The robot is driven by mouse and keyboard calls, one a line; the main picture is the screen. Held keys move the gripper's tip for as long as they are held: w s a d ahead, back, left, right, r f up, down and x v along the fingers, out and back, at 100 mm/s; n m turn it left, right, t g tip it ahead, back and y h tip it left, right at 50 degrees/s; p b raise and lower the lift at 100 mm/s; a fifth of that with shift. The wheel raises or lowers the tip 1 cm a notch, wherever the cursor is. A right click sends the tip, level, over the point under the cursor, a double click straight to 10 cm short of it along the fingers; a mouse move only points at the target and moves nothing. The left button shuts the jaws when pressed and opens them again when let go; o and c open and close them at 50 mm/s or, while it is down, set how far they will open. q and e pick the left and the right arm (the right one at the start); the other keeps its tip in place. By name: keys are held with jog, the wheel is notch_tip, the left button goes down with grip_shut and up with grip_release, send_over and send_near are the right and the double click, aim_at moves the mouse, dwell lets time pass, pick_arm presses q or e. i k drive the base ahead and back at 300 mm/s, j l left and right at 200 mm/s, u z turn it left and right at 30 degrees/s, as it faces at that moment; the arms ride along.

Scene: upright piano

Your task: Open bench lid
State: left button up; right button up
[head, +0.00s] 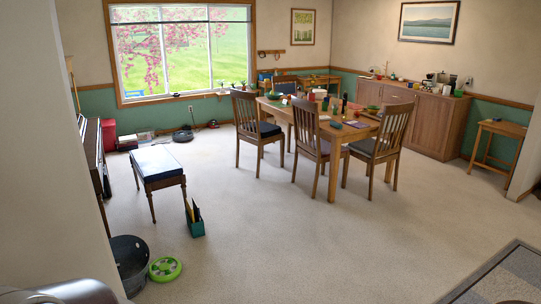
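The piano bench (158,167) stands at the left in the head view, on thin wooden legs with a dark blue padded top. Its lid (155,160) looks closed and lies flat on the frame. The upright piano (94,155) stands just left of the bench, against the wall and partly hidden by the wall corner. Neither of my grippers shows in the head view, so nothing of them is seen near the bench.
A teal holder (195,226) with books stands on the floor right of the bench. A dark bin (130,262) and a green disc (165,269) lie nearer, by the wall corner. A dining table (327,122) with chairs stands further back. The middle carpet is clear.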

aim_at(154, 163)
jog(key=i, duration=3.4)
jog(key=i+u, duration=0.2)
jog(key=i, duration=0.2)
jog(key=i+l+u, duration=0.2)
jog(key=i, duration=0.2)
jog(key=i+l+u, duration=0.15)
jog(key=i, duration=0.3)
jog(key=i+l+u, duration=0.2)
jog(key=i, duration=0.15)
jog(key=i+l+u, duration=1.15)
jog(key=l+u, duration=0.2)
jog(key=l, duration=0.2)
jog(key=i+l, duration=0.4)
jog(key=i, duration=0.25)
jog(key=i+l+u, duration=0.15)
jog(key=i+l, duration=0.2)
jog(key=i, duration=0.3)
jog(key=i+l, duration=0.45)
jog(key=i, duration=0.15)
jog(key=i+l+u, duration=0.15)
jog(key=i+l, duration=0.3)
jog(key=i, duration=0.2)
